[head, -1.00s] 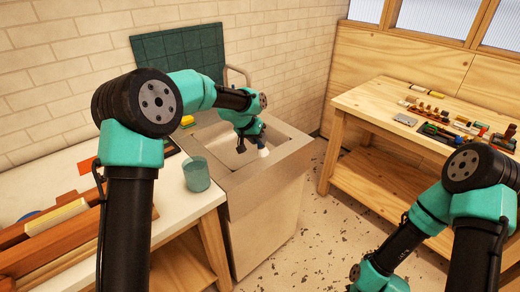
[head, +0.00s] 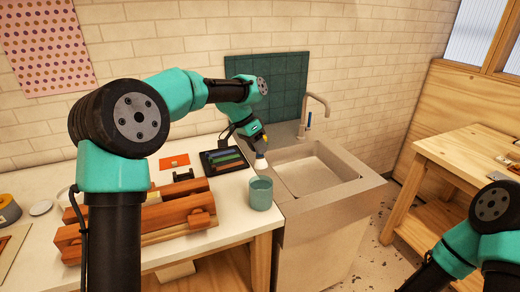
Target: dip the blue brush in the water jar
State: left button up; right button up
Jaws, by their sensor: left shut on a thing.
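The brush shows as a pale bristle head (head: 261,164) pointing down, with a dark part above it; most of its handle is hidden by my left gripper (head: 256,142). My left gripper is shut on the brush and holds it tilted near the sink's left edge. The water jar (head: 261,196), a teal translucent cup, stands upright at the right end of the white counter. In the picture the bristles are just above the jar's rim; they look apart from it, and I cannot tell the depth between them. My right arm shows at the lower right, but its gripper is out of view.
A sink (head: 318,172) with a tap (head: 312,112) lies right of the jar. A dark tray (head: 222,160) with coloured items is behind and left of the jar. Wooden blocks (head: 170,212) and an orange card (head: 174,161) are on the counter (head: 231,209).

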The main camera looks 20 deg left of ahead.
pick_arm(q)
jog(key=shift+f, duration=0.15)
notch_tip(320, 180, down, 9)
jog(key=shift+f, duration=0.2)
dwell(1.1)
jog(key=shift+r, duration=0.1)
dwell(0.5)
jog(key=shift+r, duration=3.7)
jog(key=shift+r, duration=0.1)
jog(key=shift+r, duration=1.9)
jog(key=s+f+n+t+y, duration=0.1)
jog(key=s+f+n+t, duration=0.1)
jog(key=s+f+n, duration=0.2)
jog(key=shift+s+a+f+n+t+y, duration=0.35)
jog(key=shift+s+n, duration=1.35)
jog(key=shift+s, duration=0.95)
